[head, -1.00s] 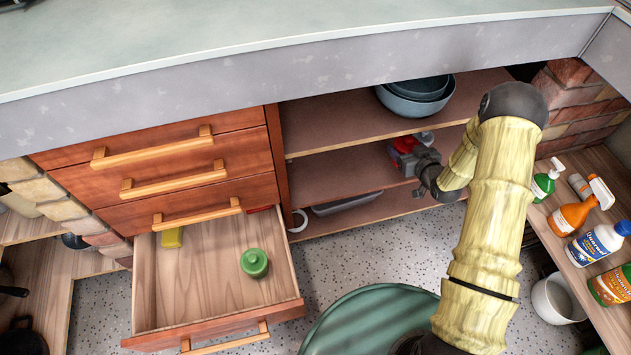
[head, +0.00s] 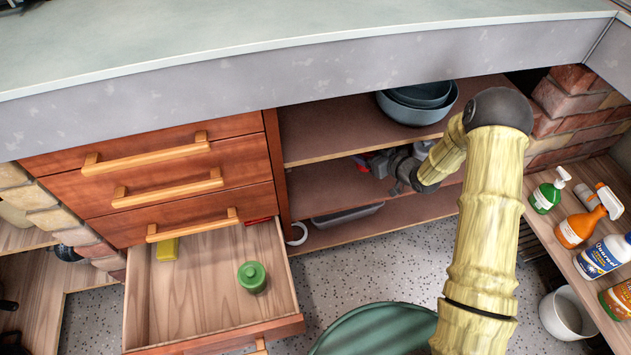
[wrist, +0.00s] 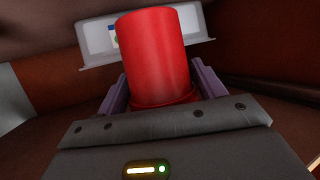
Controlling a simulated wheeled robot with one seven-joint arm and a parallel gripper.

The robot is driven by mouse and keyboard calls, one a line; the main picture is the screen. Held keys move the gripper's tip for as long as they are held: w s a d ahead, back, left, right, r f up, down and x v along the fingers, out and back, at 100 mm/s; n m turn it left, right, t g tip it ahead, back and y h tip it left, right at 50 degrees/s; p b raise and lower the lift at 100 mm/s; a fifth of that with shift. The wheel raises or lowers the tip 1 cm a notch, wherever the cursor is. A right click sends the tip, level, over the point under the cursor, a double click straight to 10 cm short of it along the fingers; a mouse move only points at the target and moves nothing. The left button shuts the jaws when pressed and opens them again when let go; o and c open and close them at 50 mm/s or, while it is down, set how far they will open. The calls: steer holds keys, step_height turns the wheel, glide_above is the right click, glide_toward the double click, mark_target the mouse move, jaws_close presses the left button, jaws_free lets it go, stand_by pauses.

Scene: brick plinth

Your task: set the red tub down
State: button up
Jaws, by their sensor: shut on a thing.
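The red tub (wrist: 155,55) is between the two fingers of my gripper (wrist: 160,88) in the wrist view, and the fingers are shut on it. In the head view my gripper (head: 378,166) reaches into the middle shelf space of the open cabinet, and only a small red part of the tub (head: 360,163) shows beside it. The gripper hides most of the tub there. I cannot tell whether the tub touches the middle shelf (head: 320,195).
Nested bowls (head: 418,105) stand on the shelf above. A grey tray (head: 347,214) and a white cup (head: 297,234) are below. An open drawer (head: 205,305) to the left holds a green jar (head: 252,277) and a yellow item (head: 166,249). A pale box-like thing (wrist: 100,38) is behind the tub.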

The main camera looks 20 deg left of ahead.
steer(key=s+a+f+b, duration=0.2)
steer(key=s+a+b, duration=0.4)
steer(key=a, duration=0.7)
steer(key=shift+s, duration=1.05)
steer(key=shift+a, duration=0.1)
step_height(320, 180, down, 5)
steer(key=b, duration=0.3)
steer(key=shift+r, duration=0.1)
steer(key=shift+a+f+b, duration=0.15)
steer(key=shift+f+b, duration=0.05)
steer(key=shift+b, duration=0.3)
steer(key=shift+s, duration=0.1)
steer(key=shift+r, duration=0.1)
steer(key=shift+f, duration=0.2)
